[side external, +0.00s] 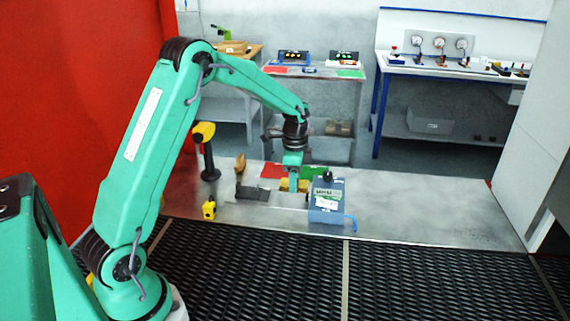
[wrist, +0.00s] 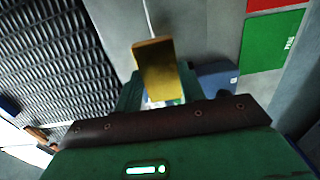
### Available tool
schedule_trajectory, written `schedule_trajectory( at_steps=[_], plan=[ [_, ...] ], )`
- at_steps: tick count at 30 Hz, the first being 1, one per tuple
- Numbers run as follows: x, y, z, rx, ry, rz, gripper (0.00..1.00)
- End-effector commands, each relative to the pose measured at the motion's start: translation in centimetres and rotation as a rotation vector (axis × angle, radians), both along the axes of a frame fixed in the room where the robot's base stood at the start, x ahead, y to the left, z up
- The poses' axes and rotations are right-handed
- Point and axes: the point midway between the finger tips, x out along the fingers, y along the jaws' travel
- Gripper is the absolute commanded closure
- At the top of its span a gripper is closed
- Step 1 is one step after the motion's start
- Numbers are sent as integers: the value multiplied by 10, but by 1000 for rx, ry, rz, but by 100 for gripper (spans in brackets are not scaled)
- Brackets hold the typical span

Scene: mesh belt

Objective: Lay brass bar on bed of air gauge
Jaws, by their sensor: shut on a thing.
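The brass bar (wrist: 157,68) is a gold-coloured block held between the green fingers of my gripper (wrist: 158,95) in the wrist view. In the side view the bar (side external: 303,186) shows on both sides of the finger of my gripper (side external: 292,184), low over the bench; I cannot tell whether it touches anything below. The air gauge appears to be the blue-grey box (side external: 327,203) with a small display, just right of my gripper. Part of a blue-grey box (wrist: 217,78) also shows beside the bar in the wrist view. The gauge's bed is not clearly distinguishable.
A red patch (side external: 271,171) and a green patch (side external: 316,172) lie behind my gripper. A dark block (side external: 252,194) and a small yellow item (side external: 209,209) are to the left. A yellow-headed black post (side external: 208,160) stands further left. The bench's right side (side external: 430,210) is clear.

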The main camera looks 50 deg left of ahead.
Motion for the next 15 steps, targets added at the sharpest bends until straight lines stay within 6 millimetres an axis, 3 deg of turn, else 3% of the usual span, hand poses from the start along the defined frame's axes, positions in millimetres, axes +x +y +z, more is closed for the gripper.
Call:
schedule_trajectory(
  at_steps=[6, 15],
  plan=[
    [6, 32, -19, 1, -1, 2, 98],
    [9, 46, -27, 1, -3, -1, 98]
  ],
)
